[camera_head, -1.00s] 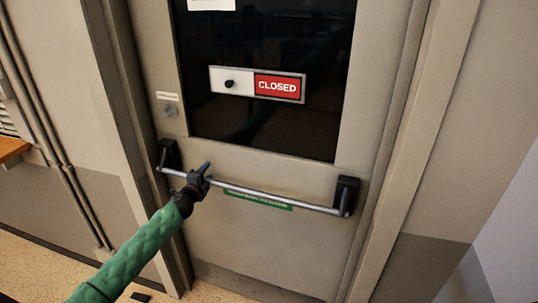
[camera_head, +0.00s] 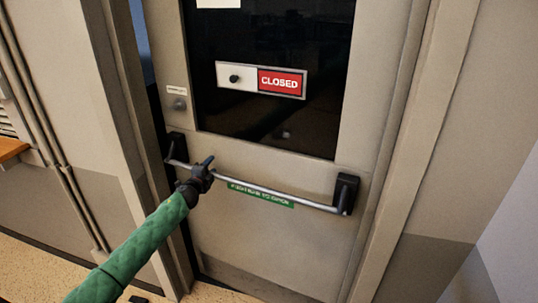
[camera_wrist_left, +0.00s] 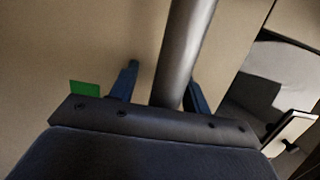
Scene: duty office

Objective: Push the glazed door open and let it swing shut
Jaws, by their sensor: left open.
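The glazed door (camera_head: 275,240) is slightly open, with a dark gap along its left edge and its right edge still at the frame. A metal push bar (camera_head: 270,192) runs across it between two black end brackets. My left gripper (camera_head: 207,168) is at the bar's left part, its arm covered in green. In the left wrist view the bar (camera_wrist_left: 184,50) passes between the two open fingers (camera_wrist_left: 160,85); I cannot tell whether they touch it. Dark glass (camera_head: 270,120) fills the door's upper part. My right gripper is not in view.
The door frame's left post (camera_head: 112,110) stands close beside my left arm. A red and white CLOSED sign (camera_head: 261,80) is on the glass. A wooden ledge (camera_head: 12,149) is at the far left. Speckled floor shows at the lower left.

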